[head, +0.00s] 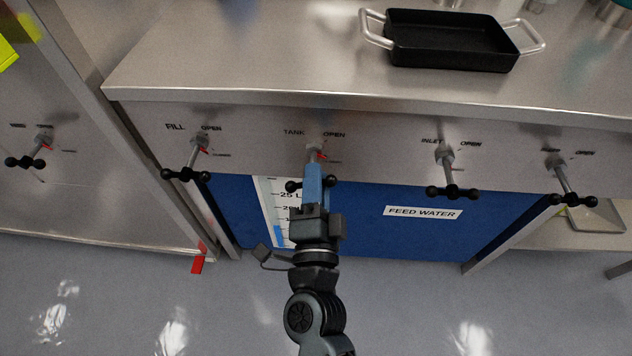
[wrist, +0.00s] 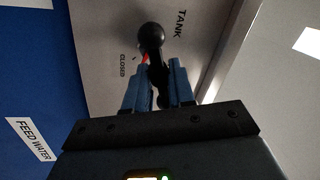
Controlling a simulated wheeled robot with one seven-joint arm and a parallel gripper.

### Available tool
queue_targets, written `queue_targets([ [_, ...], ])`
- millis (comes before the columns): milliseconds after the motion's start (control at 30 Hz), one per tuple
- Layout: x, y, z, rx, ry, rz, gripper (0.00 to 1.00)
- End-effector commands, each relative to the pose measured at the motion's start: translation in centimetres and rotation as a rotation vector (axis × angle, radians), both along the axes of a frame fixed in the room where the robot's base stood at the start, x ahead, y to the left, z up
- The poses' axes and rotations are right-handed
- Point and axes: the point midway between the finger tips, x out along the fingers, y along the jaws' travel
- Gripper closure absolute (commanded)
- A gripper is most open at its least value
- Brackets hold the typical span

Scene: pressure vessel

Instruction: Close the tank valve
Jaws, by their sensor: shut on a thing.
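The tank valve (head: 315,152) is on the steel panel under the counter, between the TANK and OPEN labels in the head view. Its black crossbar handle has a ball knob at each end, and both knobs show beside my fingers. My gripper (head: 313,175) reaches up to it from below. In the wrist view my gripper (wrist: 158,82) has its blue fingers on either side of the black handle (wrist: 155,62), shut on it. One ball knob stands out beyond the fingers. A red mark shows by the handle near the word CLOSED. The fingers partly hide the handle.
Similar valves flank it: the fill valve (head: 195,155) on the left and the inlet valve (head: 447,170) on the right. A blue FEED WATER tank (head: 365,225) with a level scale sits below. A black pan (head: 450,40) rests on the counter (head: 250,60).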

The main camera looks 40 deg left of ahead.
Motion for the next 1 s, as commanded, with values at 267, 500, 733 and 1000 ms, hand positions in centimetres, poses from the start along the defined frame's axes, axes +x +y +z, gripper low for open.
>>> queue_targets([
  [267,-0.27,0.3,0.12,0.178,0.103,0.008,1.0],
  [500,-0.26,0.28,0.08,0.272,0.159,0.008,1.0],
  [733,-0.21,0.24,0.11,0.309,0.181,0.007,1.0],
  [1000,-0.16,0.22,0.15,0.315,0.184,0.007,1.0],
])
